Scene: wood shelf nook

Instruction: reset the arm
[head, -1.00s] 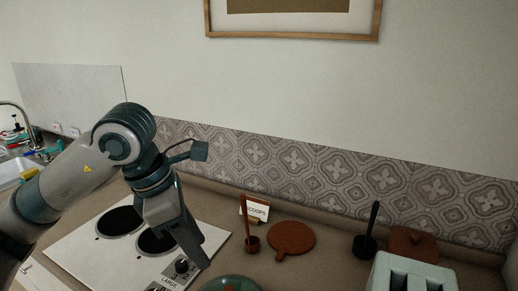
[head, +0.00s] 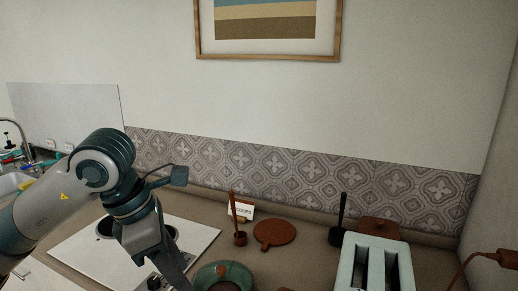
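My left gripper (head: 172,272) is on the end of the arm that comes in from the left in the head view. It points down over the right part of the white cooktop (head: 200,237), near its knobs. Its fingertips run close to the bottom edge of the picture, and I cannot tell if the fingers are apart or together. I see nothing held in it. My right arm and gripper are not in view.
Right of the gripper are a green dish (head: 236,270), a brown scoop (head: 240,238) by a small sign (head: 243,210), and a round brown board (head: 275,234). A pale toaster (head: 350,268) stands further right. A tiled wall (head: 330,178) is behind; a sink (head: 14,184) is far left.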

